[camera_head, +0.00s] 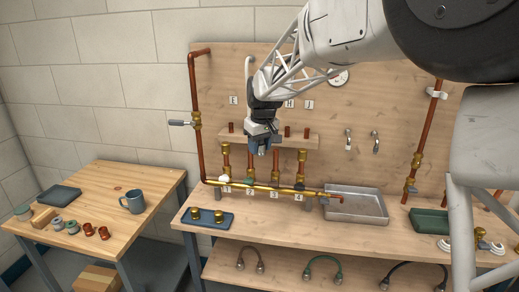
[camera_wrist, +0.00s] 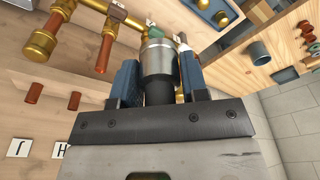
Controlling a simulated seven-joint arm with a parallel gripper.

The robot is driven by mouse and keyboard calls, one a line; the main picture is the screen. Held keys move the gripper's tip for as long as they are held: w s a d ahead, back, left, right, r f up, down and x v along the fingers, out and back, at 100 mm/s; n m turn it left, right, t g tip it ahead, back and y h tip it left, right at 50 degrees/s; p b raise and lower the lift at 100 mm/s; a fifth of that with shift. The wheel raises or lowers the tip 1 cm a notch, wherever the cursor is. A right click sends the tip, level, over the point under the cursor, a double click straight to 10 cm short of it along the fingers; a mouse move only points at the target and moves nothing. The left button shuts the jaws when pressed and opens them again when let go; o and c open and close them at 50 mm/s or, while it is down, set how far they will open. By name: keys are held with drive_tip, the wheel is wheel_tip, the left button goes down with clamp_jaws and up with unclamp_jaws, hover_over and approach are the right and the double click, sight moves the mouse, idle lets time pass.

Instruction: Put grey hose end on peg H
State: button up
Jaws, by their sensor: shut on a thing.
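My gripper (camera_head: 262,148) is in front of the wooden wall board, left of the H label (camera_head: 290,104). In the wrist view my gripper (camera_wrist: 160,82) is shut on a silver metal collar with a dark lower part, which I take to be the hose end (camera_wrist: 159,60). A pale grey tube (camera_head: 248,68) rises behind my gripper in the head view; its link to the held end is hidden. Copper peg H (camera_head: 287,131) stands on the small shelf below its label, right of my gripper and apart from it. It also shows in the wrist view (camera_wrist: 73,100).
Another copper peg (camera_head: 306,132) stands under label J, close right of H; one more (camera_head: 231,127) is at left under E. Brass valves and a manifold pipe (camera_head: 262,186) lie below the shelf. A metal tray (camera_head: 383,208) and blue tray (camera_head: 190,222) sit on the bench.

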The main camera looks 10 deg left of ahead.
drive_tip(key=shift+r, duration=0.3)
drive_tip(key=shift+w, duration=0.1)
drive_tip(key=w+d+r+m, duration=0.2)
drive_tip(key=w, duration=0.6)
drive_tip(key=w+d+r+m, duration=0.2)
drive_tip(key=w, duration=0.7)
drive_tip(key=w+d+r+m, duration=0.1)
drive_tip(key=w+d+m, duration=0.1)
drive_tip(key=w, duration=0.7)
drive_tip(key=shift+d+r+t+h, duration=0.25)
drive_tip(key=shift+r+t+h, duration=0.05)
drive_tip(key=shift+r+h, duration=0.1)
drive_tip(key=shift+f, duration=0.2)
drive_tip(key=shift+f, duration=2.65)
